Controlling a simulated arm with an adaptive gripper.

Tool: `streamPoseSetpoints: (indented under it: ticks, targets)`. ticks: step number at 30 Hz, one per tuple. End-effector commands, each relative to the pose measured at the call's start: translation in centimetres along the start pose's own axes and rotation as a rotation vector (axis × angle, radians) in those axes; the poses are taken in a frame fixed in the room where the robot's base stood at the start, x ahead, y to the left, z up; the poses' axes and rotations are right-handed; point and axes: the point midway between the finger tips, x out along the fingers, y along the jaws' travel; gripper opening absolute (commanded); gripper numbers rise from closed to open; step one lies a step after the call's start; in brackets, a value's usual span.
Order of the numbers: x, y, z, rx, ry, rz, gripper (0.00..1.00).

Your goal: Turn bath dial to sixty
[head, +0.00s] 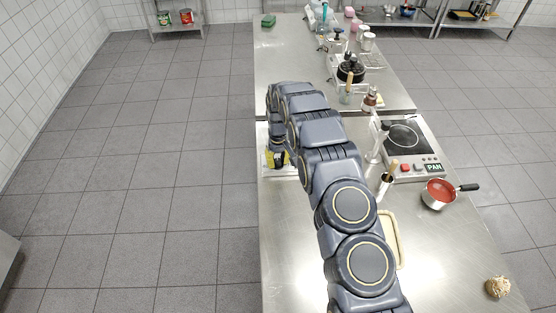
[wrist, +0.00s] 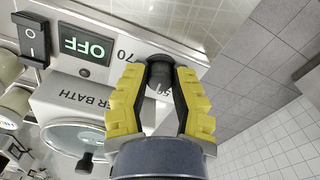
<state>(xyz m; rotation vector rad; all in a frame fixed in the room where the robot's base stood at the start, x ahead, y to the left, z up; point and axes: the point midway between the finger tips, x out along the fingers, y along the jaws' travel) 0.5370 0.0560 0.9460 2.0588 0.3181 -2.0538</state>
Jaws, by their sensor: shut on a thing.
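The black bath dial (wrist: 159,73) sits on the white front panel (wrist: 114,83) of the water bath in the wrist view. My gripper (wrist: 160,64) has its two yellow-and-black fingers shut on it, one on each side. In the head view my gripper (head: 278,158) is at the table's left edge, and my arm hides most of the bath.
An "OFF" display (wrist: 85,46) and a rocker switch (wrist: 31,40) are left of the dial. A round glass-like lid (wrist: 80,137) is below them. In the head view, a hotplate (head: 404,138) and red-filled pan (head: 438,192) stand to the right.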

Motion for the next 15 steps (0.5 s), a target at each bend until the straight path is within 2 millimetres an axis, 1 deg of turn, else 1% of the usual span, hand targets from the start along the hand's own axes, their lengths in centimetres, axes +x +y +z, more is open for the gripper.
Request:
streamPoseSetpoints:
  ticks: [1,9,15]
  targets:
    - [0.34,-0.01,0.34,0.045,-0.012,-0.001,0.00]
    - [0.36,-0.02,0.38,0.293,-0.013,0.001,0.00]
    - [0.37,-0.10,0.38,0.445,-0.014,0.002,0.00]
